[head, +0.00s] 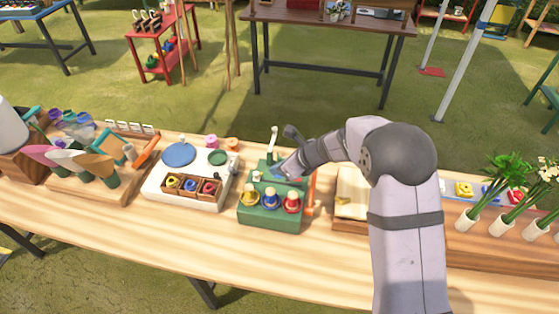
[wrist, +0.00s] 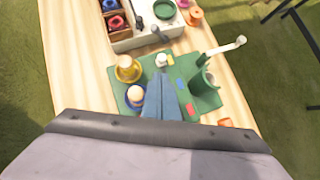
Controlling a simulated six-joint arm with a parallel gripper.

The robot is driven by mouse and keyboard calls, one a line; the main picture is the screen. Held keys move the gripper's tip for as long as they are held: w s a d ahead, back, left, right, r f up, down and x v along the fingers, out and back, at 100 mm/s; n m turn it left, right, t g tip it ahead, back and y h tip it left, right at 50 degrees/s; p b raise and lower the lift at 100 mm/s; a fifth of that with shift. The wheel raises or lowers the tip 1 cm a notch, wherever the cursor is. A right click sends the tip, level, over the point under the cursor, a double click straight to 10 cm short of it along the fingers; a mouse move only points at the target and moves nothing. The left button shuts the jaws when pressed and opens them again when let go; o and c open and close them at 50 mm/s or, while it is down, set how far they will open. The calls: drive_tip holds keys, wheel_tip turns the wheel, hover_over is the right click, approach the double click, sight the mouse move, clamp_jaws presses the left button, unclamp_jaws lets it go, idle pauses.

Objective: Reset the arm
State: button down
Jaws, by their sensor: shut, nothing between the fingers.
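My arm reaches in from the right in the head view. My gripper (head: 281,173) is over the back part of a green stand (head: 270,216). In the wrist view my gripper (wrist: 161,78) is shut, its blue-grey fingers together with nothing between them. Yellow (head: 249,199), blue (head: 271,199) and red (head: 292,202) round pieces stand in a row on the front of the stand. In the wrist view the fingers end near a small white knob (wrist: 161,60) on the stand; I cannot tell whether they touch it.
A white box (head: 190,193) with wooden compartments and a blue disc stands left of the stand. Seed-packet-like leaf shapes (head: 75,160) stand farther left. White vases (head: 467,220) with flowers stand at the right. Bare wood (head: 150,235) runs along the table's front.

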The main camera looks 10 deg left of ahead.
drive_tip(key=s+d+r+n+g+h, duration=0.1)
drive_tip(key=s+d+n+h, duration=0.2)
drive_tip(key=s+d+n, duration=0.8)
drive_tip(key=s+d+r+n+g+h, duration=0.2)
drive_tip(key=s+d+n+h, duration=0.2)
drive_tip(key=s+d+n, duration=0.8)
drive_tip(key=s+d, duration=0.5)
drive_tip(key=shift+s+r+n+g+b, duration=0.15)
drive_tip(key=shift+r+n+g+b, duration=0.15)
drive_tip(key=shift+b, duration=0.05)
